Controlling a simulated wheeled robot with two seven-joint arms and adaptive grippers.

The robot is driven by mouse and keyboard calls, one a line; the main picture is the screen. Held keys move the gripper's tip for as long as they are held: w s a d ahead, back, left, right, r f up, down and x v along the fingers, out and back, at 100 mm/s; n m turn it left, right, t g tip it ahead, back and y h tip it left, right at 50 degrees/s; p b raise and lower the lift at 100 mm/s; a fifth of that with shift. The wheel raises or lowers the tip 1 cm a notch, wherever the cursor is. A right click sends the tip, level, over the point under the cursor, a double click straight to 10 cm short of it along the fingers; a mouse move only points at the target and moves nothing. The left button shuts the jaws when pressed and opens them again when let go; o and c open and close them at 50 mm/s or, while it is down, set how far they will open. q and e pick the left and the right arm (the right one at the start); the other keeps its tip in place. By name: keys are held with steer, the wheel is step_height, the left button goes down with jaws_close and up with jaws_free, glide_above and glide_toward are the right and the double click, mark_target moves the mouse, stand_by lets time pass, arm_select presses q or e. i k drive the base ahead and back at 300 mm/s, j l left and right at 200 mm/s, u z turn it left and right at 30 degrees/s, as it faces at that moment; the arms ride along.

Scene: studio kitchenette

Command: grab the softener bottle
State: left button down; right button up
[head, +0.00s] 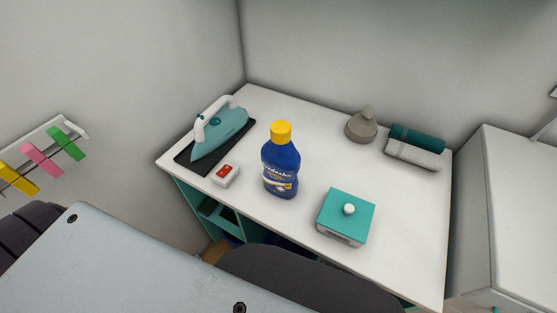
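The softener bottle (280,167) is blue with a yellow cap and a printed label. It stands upright near the front edge of the white table (317,125), left of its middle. Neither my left nor my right gripper shows in the head view, so I cannot see what either one holds.
A teal iron (224,129) on a dark mat (184,158) and a small white-and-red box (225,175) are left of the bottle. A teal-lidded box (361,209) is to its right. A grey vessel (361,126) and rolled towels (414,148) lie behind.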

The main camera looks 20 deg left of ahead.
mark_target(281, 161)
steer(key=k+l, duration=0.15)
steer(key=l, duration=0.2)
steer(key=k+l+u, duration=0.1)
steer(key=l, duration=0.3)
steer(key=k+l, duration=0.15)
steer(key=l, duration=0.2)
steer(key=k+l+u, duration=0.1)
steer(key=l, duration=0.3)
steer(key=k+l, duration=0.2)
steer(key=l, duration=0.15)
steer(key=k+l+u, duration=0.1)
steer(key=l, duration=0.25)
